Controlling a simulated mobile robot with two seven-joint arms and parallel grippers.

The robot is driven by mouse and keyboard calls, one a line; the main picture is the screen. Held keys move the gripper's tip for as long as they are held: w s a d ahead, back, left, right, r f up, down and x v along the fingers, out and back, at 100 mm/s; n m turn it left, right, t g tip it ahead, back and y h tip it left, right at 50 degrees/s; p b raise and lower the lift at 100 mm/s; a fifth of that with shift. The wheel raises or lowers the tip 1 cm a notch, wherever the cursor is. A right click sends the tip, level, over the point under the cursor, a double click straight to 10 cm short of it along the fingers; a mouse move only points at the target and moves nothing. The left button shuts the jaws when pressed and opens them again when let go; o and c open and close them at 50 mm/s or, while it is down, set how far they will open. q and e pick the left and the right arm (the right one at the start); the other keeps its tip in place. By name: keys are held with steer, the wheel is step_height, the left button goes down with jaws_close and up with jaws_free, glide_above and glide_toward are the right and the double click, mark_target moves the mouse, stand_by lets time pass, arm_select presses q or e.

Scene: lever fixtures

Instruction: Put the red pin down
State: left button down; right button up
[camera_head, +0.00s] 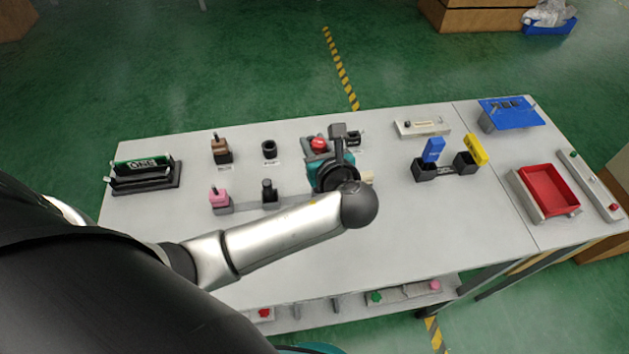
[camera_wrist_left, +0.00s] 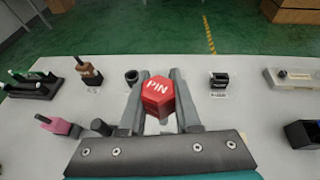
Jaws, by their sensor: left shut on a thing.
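The red pin (camera_head: 319,144) has a hexagonal head, marked PIN in the left wrist view (camera_wrist_left: 157,95). My left gripper (camera_head: 326,149) is shut on it, with one finger on each side of the head. The pin is over the back middle part of the white table (camera_head: 420,240). Its lower end is hidden, so I cannot tell whether it touches anything below. My right gripper does not show.
A black round socket (camera_head: 269,149) and a brown-topped fixture (camera_head: 222,150) stand left of the pin. A pink fixture (camera_head: 220,198) and a black peg (camera_head: 268,190) are nearer. Blue and yellow levers and a red tray (camera_head: 547,190) are at right. The front middle is clear.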

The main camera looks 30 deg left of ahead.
arm_select(q)
step_height(320, 180, down, 11)
steer(key=b, duration=0.3)
steer(key=shift+f+b, duration=0.15)
steer(key=shift+b, duration=0.15)
steer(key=shift+f, duration=0.1)
steer(key=c, duration=0.6)
jaws_free()
steer(key=shift+s+d+r, duration=0.2)
steer(key=p+v, duration=0.2)
steer(key=v, duration=0.9)
steer(key=shift+s+r+p, duration=0.2)
steer(key=shift+p, duration=0.15)
steer(key=shift+d, duration=0.1)
